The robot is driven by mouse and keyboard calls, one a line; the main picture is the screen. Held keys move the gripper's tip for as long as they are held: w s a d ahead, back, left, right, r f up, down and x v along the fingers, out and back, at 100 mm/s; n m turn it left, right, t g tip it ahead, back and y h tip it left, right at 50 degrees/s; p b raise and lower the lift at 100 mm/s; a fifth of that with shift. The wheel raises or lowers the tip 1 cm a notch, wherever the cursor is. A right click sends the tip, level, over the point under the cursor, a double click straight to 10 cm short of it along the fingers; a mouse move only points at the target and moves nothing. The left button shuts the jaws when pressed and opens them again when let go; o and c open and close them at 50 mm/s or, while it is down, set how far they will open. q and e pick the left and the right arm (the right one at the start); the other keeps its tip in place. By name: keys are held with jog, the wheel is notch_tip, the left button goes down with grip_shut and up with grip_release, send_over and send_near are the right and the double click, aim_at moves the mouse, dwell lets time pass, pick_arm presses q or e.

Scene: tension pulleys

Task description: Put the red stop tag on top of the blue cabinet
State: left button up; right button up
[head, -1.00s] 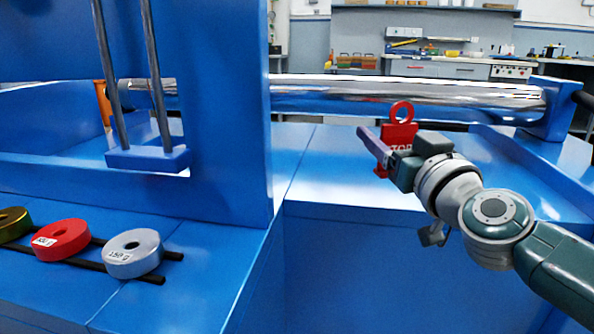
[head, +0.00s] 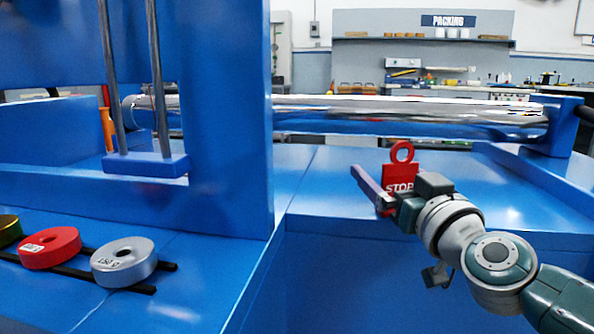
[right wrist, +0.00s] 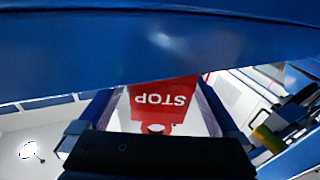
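The red stop tag (head: 401,172), a plate with white STOP lettering and a ring on top, is upright in my right gripper (head: 388,190). In the right wrist view the tag (right wrist: 160,98) appears upside down between the two fingers. My right gripper looks shut on the tag's sides, though the far finger is partly hidden in the head view. The tag is over the front part of the blue cabinet's flat top (head: 335,185); its lower edge is hidden by the gripper, so I cannot tell whether it touches. My left gripper is not in view.
A chrome bar (head: 400,110) runs across behind the tag. A tall blue column (head: 230,120) stands left. Silver (head: 124,262) and red (head: 50,248) weight discs lie on black rails at lower left. The cabinet top left of the tag is clear.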

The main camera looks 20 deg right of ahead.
jog(key=shift+r, duration=0.3)
jog(key=s+a+f+p, duration=0.2)
jog(key=s+p, duration=0.1)
jog(key=s, duration=0.8)
jog(key=s+a+f+n+g+y, duration=0.3)
jog(key=s+a+g+y, duration=0.1)
jog(key=a, duration=0.4)
jog(key=s+a+f+n+g+y, duration=0.3)
jog(key=a+g+y, duration=0.15)
jog(key=a, duration=0.35)
jog(key=s+d+f+m+g+h, duration=0.1)
jog(key=s+d+g+h, duration=0.1)
jog(key=s, duration=0.5)
jog(key=s+d+f+m+g+h, duration=0.1)
jog(key=s+d+f+g+h, duration=0.1)
jog(key=s, duration=0.5)
jog(key=d+g+h, duration=0.1)
jog(key=d+g, duration=0.1)
jog(key=g, duration=0.1)
jog(key=shift+f, duration=0.25)
